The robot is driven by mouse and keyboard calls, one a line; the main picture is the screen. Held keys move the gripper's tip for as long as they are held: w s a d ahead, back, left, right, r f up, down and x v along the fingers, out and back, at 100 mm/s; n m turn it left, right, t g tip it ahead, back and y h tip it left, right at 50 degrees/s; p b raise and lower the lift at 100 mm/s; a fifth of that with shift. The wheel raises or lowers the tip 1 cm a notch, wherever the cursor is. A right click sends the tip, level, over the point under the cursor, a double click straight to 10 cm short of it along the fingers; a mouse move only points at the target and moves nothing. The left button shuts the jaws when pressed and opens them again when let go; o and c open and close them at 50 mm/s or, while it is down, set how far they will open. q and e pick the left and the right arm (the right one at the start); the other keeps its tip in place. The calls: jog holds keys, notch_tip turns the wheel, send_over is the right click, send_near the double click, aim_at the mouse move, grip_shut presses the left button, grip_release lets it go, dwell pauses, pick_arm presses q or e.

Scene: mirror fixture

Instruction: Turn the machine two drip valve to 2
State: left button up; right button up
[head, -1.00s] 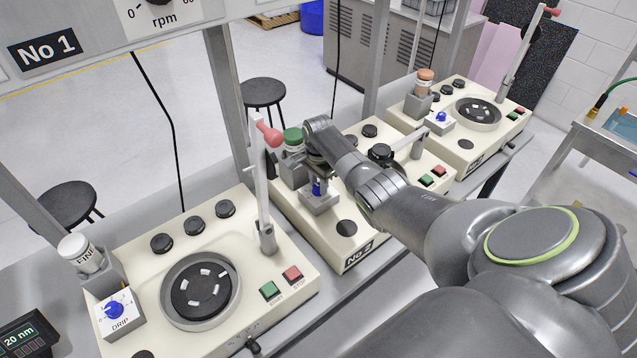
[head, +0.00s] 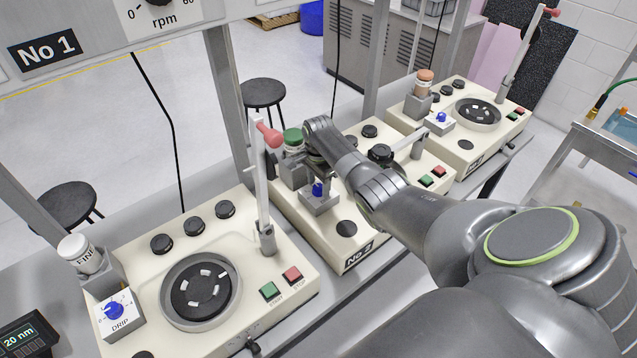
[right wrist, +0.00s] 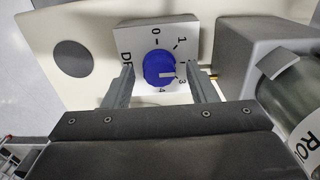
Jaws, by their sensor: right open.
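The machine two drip valve is a blue round knob (right wrist: 159,69) on a white dial plate (right wrist: 130,40) marked 0, 1, 3 and 4. The 2 mark is largely hidden by a finger. My right gripper (right wrist: 157,80) is open, with one finger on each side of the knob and small gaps visible. In the head view the knob (head: 318,190) shows below my right gripper (head: 318,172). My left gripper is not in view.
Machine one (head: 140,250) stands front left with its own blue drip knob (head: 114,310). Another machine (head: 465,135) stands behind at right. A green-capped bottle (head: 294,140) stands close beside the gripper. An upright post with a red handle (head: 268,134) is left of it.

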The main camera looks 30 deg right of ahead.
aim_at(318, 187)
jog(key=shift+r, duration=0.65)
notch_tip(318, 187, up, 16)
jog(key=b, duration=0.2)
